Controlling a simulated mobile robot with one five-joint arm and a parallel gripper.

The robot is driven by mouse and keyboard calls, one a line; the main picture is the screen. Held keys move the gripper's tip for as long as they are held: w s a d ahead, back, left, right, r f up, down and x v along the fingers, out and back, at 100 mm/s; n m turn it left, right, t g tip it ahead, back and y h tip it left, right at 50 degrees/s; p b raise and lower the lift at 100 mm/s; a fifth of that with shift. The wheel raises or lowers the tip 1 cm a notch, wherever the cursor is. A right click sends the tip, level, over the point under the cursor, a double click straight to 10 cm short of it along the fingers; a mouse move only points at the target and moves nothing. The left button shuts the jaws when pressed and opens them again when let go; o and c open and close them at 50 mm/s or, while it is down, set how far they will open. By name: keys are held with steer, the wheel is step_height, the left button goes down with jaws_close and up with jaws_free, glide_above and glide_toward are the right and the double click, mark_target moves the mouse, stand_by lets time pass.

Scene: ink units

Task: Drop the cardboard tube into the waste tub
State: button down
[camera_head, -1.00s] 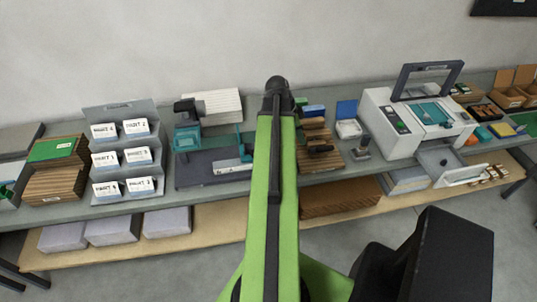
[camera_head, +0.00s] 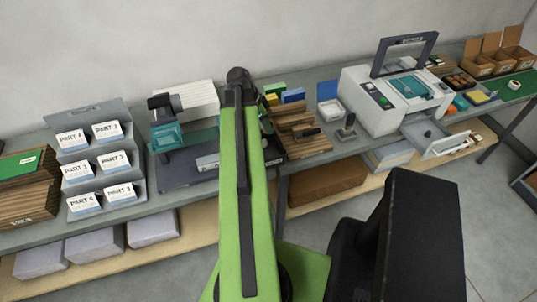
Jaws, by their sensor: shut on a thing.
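My green arm (camera_head: 240,190) rises through the middle of the head view to a black joint (camera_head: 238,76) in front of the bench. My gripper is not visible, and neither is the cardboard tube. No waste tub can be made out for certain. A dark open-looking container (camera_head: 527,183) on the floor is cut off by the right edge, and I cannot tell what it is.
A long grey bench (camera_head: 180,205) runs along the wall, holding a parts rack (camera_head: 103,165), a teal and grey device (camera_head: 165,128), a printer-like machine (camera_head: 370,100) with an open drawer (camera_head: 438,140) and cardboard boxes (camera_head: 490,65). Grey floor (camera_head: 485,220) at right is clear.

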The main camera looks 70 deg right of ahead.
step_height(320, 180, down, 6)
steer(key=b, duration=0.6)
steer(key=shift+r, duration=0.1)
steer(key=c, duration=0.8)
jaws_free()
steer(key=shift+p+v, duration=8.2)
steer(key=shift+v, duration=0.5)
